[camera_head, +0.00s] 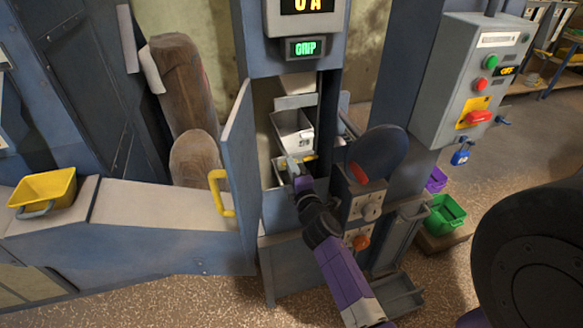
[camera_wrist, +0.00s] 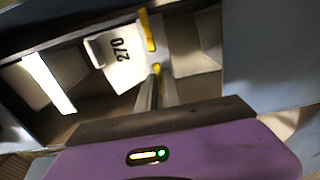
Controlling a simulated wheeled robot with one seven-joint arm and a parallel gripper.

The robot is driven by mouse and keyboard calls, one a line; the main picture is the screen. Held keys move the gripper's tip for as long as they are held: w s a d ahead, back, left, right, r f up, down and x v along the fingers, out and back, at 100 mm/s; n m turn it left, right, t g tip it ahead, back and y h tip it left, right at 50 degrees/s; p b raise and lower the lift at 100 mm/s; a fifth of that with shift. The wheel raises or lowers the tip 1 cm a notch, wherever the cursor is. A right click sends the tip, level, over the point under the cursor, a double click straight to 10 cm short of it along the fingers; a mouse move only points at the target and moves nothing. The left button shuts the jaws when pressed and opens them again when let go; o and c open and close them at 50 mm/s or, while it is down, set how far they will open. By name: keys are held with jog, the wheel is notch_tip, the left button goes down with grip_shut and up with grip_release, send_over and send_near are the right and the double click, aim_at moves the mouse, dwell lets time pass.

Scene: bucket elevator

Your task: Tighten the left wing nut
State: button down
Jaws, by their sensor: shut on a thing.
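A pale grey bucket (camera_head: 291,125) hangs inside the open hatch of the blue elevator casing. It also shows in the wrist view (camera_wrist: 122,68), with a number on its face. My gripper (camera_head: 292,172) reaches in through the hatch at the bucket's lower front. In the wrist view my gripper (camera_wrist: 156,80) is shut, with a small yellow piece (camera_wrist: 156,68) at its fingertips, seemingly the left wing nut, mostly hidden by the fingers. Another yellow piece (camera_wrist: 148,30) lies beyond the fingertips, seemingly the other wing nut, and shows right of my gripper in the head view (camera_head: 310,158).
The hatch door (camera_head: 238,140) with a yellow handle (camera_head: 220,193) stands open at left. A dark round disc (camera_head: 378,152) and knobs sit close right of my arm. The hatch edges leave little room. A display (camera_head: 305,48) above reads GRIP. A control box (camera_head: 470,80) is at right.

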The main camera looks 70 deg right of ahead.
jog(key=shift+f+m+b, duration=0.1)
jog(key=shift+m+b, duration=5.2)
jog(key=shift+m, duration=3.6)
jog(key=c, duration=1.5)
grip_release()
